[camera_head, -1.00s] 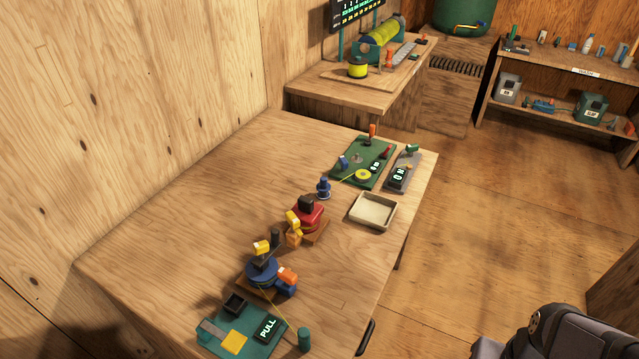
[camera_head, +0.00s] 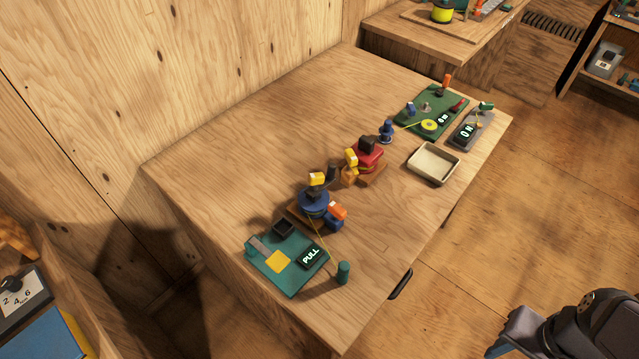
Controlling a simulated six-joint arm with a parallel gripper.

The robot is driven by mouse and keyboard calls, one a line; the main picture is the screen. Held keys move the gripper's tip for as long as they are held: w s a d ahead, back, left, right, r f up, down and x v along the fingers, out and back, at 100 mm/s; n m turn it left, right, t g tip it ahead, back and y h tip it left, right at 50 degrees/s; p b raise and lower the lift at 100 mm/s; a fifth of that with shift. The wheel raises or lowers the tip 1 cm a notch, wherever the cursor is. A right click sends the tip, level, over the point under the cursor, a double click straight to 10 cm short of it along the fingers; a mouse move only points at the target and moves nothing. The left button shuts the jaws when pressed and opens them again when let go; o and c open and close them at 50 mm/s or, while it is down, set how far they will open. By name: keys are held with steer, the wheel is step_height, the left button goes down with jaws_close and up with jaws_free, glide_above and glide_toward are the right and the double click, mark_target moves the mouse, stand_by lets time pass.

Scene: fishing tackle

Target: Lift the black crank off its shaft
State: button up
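A blue reel (camera_head: 312,206) stands on a small wooden base near the front of the workbench. A dark part (camera_head: 314,193) that looks like the black crank sits on top of it, with a yellow block (camera_head: 317,179) above. Its shaft is hidden. An orange block (camera_head: 338,210) is at the reel's right side. A red reel (camera_head: 368,158) behind it has a black block (camera_head: 367,144) on top and yellow parts at its left. Only dark parts of my arm show at the bottom right; my gripper's fingers are out of view.
A green board with a PULL sign (camera_head: 311,256) lies in front of the blue reel, with a dark green post (camera_head: 343,272) beside it. An empty beige tray (camera_head: 434,163) and a green board (camera_head: 427,118) are farther back. The bench's left half is clear.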

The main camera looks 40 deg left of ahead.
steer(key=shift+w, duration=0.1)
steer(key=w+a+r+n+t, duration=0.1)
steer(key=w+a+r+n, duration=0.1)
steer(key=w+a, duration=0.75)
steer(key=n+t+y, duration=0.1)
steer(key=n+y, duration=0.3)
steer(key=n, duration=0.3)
glide_above(333, 166)
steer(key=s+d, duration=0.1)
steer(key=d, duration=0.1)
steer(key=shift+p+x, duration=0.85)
steer(key=shift+p, duration=0.1)
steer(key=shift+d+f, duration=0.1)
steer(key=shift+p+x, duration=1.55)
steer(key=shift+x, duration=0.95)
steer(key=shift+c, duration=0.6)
